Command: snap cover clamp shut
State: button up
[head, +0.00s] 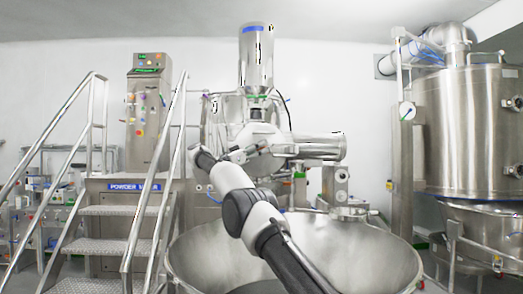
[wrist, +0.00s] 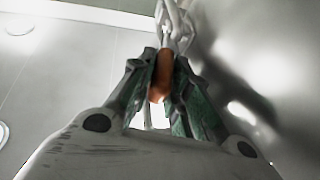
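In the wrist view an orange grip (wrist: 160,82), seemingly the cover clamp's handle, lies between the fingers of my gripper (wrist: 165,66). The dark green fingers converge closely on both sides of it and look shut on it. A pale metal linkage (wrist: 175,22) extends beyond the grip, toward the top of the view. Whether the clamp is latched cannot be told. In the head view my arm reaches up to the steel machine body (head: 225,115), where my wrist hides much of the front. The clamp is too small to make out there.
A wide steel bowl (head: 375,250) spreads below my arm. Steps with handrails (head: 118,211) and a control cabinet (head: 148,110) stand at the left. A large steel vessel (head: 470,130) stands at the right. In the wrist view a curved shiny metal wall (wrist: 265,60) is close on the right.

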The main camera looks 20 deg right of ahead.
dwell(0.3)
jog(key=shift+a+f, duration=0.2)
jog(key=shift+a, duration=0.1)
jog(key=v, duration=0.6)
jog(key=shift+a, duration=0.35)
